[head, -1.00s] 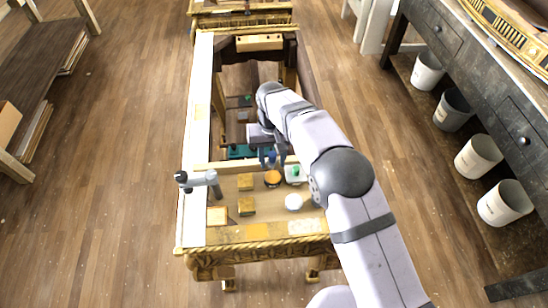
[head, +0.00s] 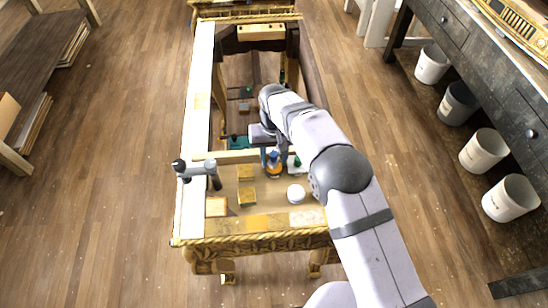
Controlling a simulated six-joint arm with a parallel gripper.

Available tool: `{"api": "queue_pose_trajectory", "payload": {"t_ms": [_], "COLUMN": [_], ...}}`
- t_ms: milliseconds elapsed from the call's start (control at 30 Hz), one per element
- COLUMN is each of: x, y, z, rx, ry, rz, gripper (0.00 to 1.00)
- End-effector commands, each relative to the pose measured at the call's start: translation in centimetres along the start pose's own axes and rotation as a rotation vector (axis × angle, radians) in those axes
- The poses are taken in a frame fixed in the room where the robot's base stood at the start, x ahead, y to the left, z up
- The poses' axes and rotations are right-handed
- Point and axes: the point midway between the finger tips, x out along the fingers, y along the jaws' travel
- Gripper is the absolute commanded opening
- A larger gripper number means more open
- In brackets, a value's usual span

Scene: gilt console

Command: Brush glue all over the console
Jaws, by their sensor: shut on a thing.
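The gilt console (head: 204,242) stands in the middle of the head view, with a carved gold front edge, a pale strip down its left side and an open frame behind its near top. My gripper (head: 272,152) is over the near part of the console. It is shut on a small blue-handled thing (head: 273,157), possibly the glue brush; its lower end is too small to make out. This thing is just above or in an orange round pot (head: 275,172); I cannot tell which. My arm comes in from the lower right.
A teal thing (head: 238,142) lies farther back. A dark bench (head: 455,50) with several buckets (head: 510,198) stands at right.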

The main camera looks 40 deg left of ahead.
Motion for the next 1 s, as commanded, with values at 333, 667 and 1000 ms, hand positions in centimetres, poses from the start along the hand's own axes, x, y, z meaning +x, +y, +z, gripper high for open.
{"api": "queue_pose_trajectory", "payload": {"t_ms": [333,667,1000], "x": [-0.04,0.09,0.46], "y": [0.00,0.00,0.00], "z": [-0.01,-0.01,-0.02], "rx": [0.000,0.000,0.000], "ry": [0.000,0.000,0.001], "rz": [0.000,0.000,0.000], "gripper": [0.19,0.19,0.19]}}
